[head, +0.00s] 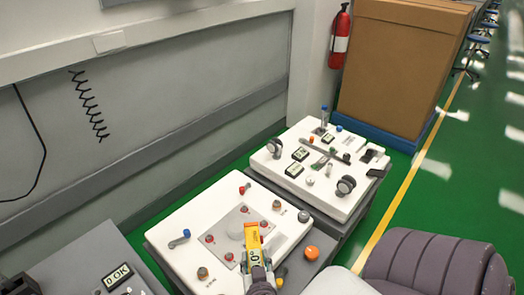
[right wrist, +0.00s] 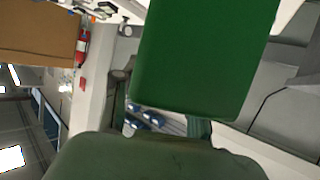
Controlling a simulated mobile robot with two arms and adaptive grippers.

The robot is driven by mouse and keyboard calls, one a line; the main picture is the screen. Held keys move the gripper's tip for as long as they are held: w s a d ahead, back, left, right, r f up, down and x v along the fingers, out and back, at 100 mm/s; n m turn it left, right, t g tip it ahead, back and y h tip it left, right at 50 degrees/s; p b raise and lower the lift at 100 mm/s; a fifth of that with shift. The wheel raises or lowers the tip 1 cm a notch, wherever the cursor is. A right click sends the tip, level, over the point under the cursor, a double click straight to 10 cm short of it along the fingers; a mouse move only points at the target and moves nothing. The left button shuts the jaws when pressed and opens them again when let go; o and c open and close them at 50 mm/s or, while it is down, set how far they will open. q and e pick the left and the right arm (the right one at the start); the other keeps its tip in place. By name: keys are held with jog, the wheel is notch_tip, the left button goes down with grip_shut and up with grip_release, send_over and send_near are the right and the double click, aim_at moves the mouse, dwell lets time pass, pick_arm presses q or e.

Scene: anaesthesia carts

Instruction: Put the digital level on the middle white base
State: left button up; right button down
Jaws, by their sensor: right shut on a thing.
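The digital level (head: 254,246) is a small yellow-orange block with a pale display reading about 0°. My right gripper (head: 259,273) is shut on its lower end and holds it roughly upright over the front part of the middle white base (head: 185,218). Whether the level touches the base cannot be told. In the right wrist view a large green block face (right wrist: 205,55) fills the upper middle; I cannot tell whether it is the level. A dark part at the lower left edge of the head view may be my left gripper (head: 16,286); its jaws cannot be made out.
A second white base (head: 290,140) behind holds displays and dials. A grey top with a display (head: 117,277) is at left. A wall (head: 170,100) borders the carts.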

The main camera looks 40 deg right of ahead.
jog(key=s+d+f+m+g+h+b, duration=0.2)
jog(key=d+f+m+g+h+b, duration=0.45)
jog(key=d+m+g, duration=0.3)
jog(key=shift+y, duration=0.35)
jog(key=shift+w+d+f+b, duration=0.15)
jog(key=shift+w+f+b, duration=0.05)
jog(key=shift+w+f, duration=2.55)
jog(key=shift+w+d+f+b, duration=0.15)
jog(key=shift+w+f, duration=2.45)
jog(key=shift+f, duration=0.15)
pick_arm(q)
notch_tip(320, 180, down, 8)
jog(key=a, duration=0.1)
jog(key=shift+s+a+f, duration=0.2)
jog(key=shift+a+f, duration=0.05)
jog(key=shift+a, duration=0.15)
pick_arm(e)
jog(key=shift+f, duration=0.2)
jog(key=c, duration=0.6)
grip_release()
pick_arm(q)
jog(key=shift+f, duration=0.15)
